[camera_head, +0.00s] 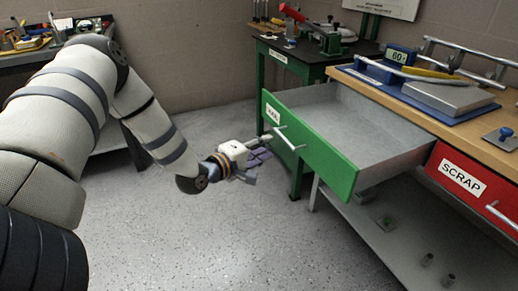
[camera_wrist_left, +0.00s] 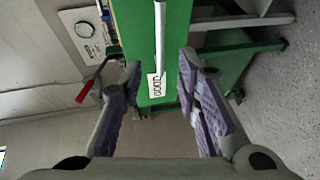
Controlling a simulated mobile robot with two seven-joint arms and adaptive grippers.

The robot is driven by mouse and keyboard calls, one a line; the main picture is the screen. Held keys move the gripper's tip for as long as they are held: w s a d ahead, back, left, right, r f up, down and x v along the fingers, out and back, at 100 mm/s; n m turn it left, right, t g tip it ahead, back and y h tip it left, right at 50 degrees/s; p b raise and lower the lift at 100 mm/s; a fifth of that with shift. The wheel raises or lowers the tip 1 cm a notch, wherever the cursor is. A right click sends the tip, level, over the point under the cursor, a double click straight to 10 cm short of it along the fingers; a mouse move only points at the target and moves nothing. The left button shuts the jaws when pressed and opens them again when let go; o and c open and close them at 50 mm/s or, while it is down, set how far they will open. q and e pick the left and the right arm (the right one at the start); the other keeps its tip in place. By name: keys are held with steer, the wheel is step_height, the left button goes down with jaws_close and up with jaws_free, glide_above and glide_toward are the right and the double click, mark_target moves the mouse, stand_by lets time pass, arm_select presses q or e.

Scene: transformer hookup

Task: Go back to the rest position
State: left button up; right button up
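My left gripper (camera_head: 262,155) is in front of the open green drawer (camera_head: 325,160), near its bar handle (camera_head: 289,138). In the left wrist view my left gripper (camera_wrist_left: 160,75) has its two purple-padded fingers spread apart. The drawer's handle (camera_wrist_left: 160,38) and white label (camera_wrist_left: 156,86) show between them, and the fingers do not appear closed on the handle. The drawer is pulled out and its visible inside is empty. My right gripper is not in either view.
A red drawer marked SCRAP (camera_head: 465,178) is at the right under the wooden workbench (camera_head: 495,123). A green-legged table (camera_head: 300,62) with a red-handled tool stands behind. A lower grey shelf (camera_head: 365,235) holds small parts. The floor (camera_head: 230,240) in front is clear.

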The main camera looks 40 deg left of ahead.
arm_select(q)
steer(key=shift+s+r, duration=0.2)
steer(key=shift+s, duration=1)
steer(key=s+d+f+m+g+h+p, duration=0.2)
steer(key=s+d+f+m+g, duration=0.75)
steer(key=s+d+f, duration=0.75)
steer(key=s+d+m+g+y, duration=0.2)
steer(key=s+m+g, duration=0.5)
steer(key=s, duration=1.8)
steer(key=shift+s+r+g+p, duration=0.2)
steer(key=shift+g+p, duration=0.25)
steer(key=shift+g, duration=0.6)
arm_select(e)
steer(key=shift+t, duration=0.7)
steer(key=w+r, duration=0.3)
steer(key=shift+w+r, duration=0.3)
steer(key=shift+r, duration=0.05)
